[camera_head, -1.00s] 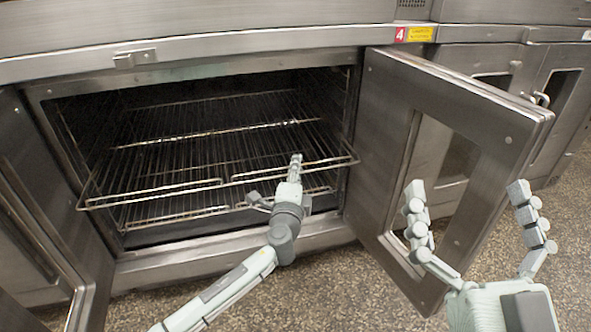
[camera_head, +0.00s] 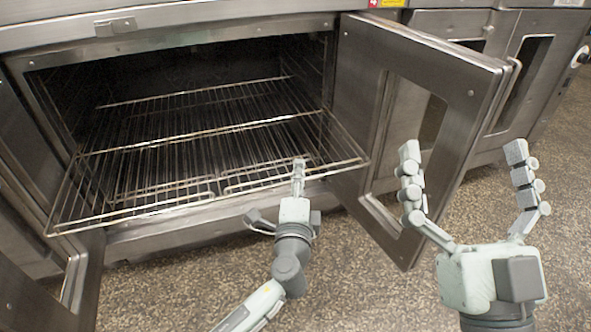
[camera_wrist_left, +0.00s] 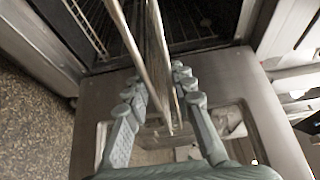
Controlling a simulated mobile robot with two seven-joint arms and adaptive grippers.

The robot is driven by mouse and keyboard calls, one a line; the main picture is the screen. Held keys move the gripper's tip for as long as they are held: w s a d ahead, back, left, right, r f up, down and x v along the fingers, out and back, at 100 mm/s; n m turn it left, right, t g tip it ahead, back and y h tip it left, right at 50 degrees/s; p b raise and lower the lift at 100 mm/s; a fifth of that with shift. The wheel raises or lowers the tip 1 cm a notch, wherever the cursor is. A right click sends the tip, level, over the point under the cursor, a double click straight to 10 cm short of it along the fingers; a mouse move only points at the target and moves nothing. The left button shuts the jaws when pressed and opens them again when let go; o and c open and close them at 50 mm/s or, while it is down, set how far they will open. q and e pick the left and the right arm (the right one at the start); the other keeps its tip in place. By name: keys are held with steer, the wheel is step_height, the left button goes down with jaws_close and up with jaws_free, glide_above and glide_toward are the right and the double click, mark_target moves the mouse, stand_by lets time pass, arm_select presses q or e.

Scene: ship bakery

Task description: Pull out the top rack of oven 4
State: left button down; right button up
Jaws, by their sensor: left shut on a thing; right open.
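The top rack (camera_head: 140,150) is a wire rack that sticks out of the front of the open oven (camera_head: 190,60), with its rear part still inside. My left gripper (camera_head: 298,172) is shut on the rack's front edge, right of its middle. In the left wrist view the rack's wires (camera_wrist_left: 163,60) pass between the fingers of my left gripper (camera_wrist_left: 158,95). My right gripper (camera_head: 470,165) is open and empty, in front of the open right door (camera_head: 350,100).
The right oven door stands swung out beside the rack's right end. The left door (camera_head: 85,285) is open at lower left. Another oven (camera_head: 520,65) stands at the right. Speckled floor (camera_head: 380,295) is clear in front.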

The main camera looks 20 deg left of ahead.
arm_select(q)
steer(key=c, duration=1.3)
jaws_free()
steer(key=shift+o, duration=0.2)
steer(key=v, duration=1.2)
